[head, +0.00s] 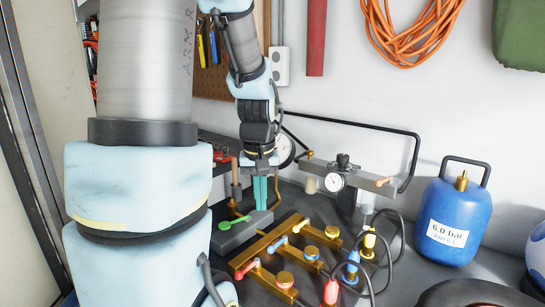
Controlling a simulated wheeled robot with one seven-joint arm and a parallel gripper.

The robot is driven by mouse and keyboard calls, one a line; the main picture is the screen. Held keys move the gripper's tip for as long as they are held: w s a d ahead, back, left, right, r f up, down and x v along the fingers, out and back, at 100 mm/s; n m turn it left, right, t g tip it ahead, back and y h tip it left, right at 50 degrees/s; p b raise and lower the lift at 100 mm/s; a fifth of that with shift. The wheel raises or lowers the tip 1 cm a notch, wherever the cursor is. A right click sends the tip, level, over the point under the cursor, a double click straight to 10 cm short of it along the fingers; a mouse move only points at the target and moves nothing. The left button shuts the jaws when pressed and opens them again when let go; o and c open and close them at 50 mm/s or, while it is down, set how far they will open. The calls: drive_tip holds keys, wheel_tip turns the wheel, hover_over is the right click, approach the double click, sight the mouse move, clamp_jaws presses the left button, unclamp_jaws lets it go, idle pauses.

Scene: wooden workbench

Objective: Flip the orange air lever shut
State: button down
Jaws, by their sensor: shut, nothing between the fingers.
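My gripper (260,192) points straight down with its teal fingers together and nothing between them. It hangs above or just behind a grey block on the bench, close to a green lever (235,222). An orange-red handle-like part (222,157) shows to the left of my gripper, partly hidden by my arm. A grey bar (352,175) with a round gauge has an orange-tan piece (384,182) at its right end. I cannot tell for certain which of these is the orange air lever.
A blue 6.0 bar tank (452,222) stands at right. An orange cable coil (408,30) hangs on the wall. My arm hides the left side.

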drive_tip(key=c, duration=1.5)
unclamp_jaws()
drive_tip(key=shift+m, duration=0.7)
drive_tip(key=s+a, duration=0.1)
drive_tip(key=s, duration=0.1)
drive_tip(key=s+a+f, duration=0.1)
drive_tip(key=s, duration=0.1)
drive_tip(key=s+a+f, duration=0.1)
drive_tip(key=s+a, duration=0.1)
drive_tip(key=shift+f, duration=0.25)
drive_tip(key=shift+o, duration=0.9)
drive_tip(key=shift+s, duration=0.15)
drive_tip(key=shift+o, duration=2)
drive_tip(key=w+d+r+m+p, duration=0.1)
drive_tip(key=w+d+r+m, duration=0.1)
drive_tip(key=w+d, duration=0.3)
drive_tip(key=shift+w+d+r+p, duration=0.25)
drive_tip(key=shift+w+r+p, duration=0.1)
drive_tip(key=shift+w+r, duration=0.35)
drive_tip(key=m+g+h+p, duration=0.1)
drive_tip(key=m+g+p, duration=0.2)
drive_tip(key=m+p, duration=0.35)
approach(384, 180)
wheel_tip(384, 180, down, 7)
drive_tip(key=m+p, duration=0.1)
drive_tip(key=shift+s+f+m+p, duration=0.25)
drive_tip(key=shift+s+m+p, duration=0.1)
drive_tip(key=shift+s, duration=0.1)
clamp_jaws()
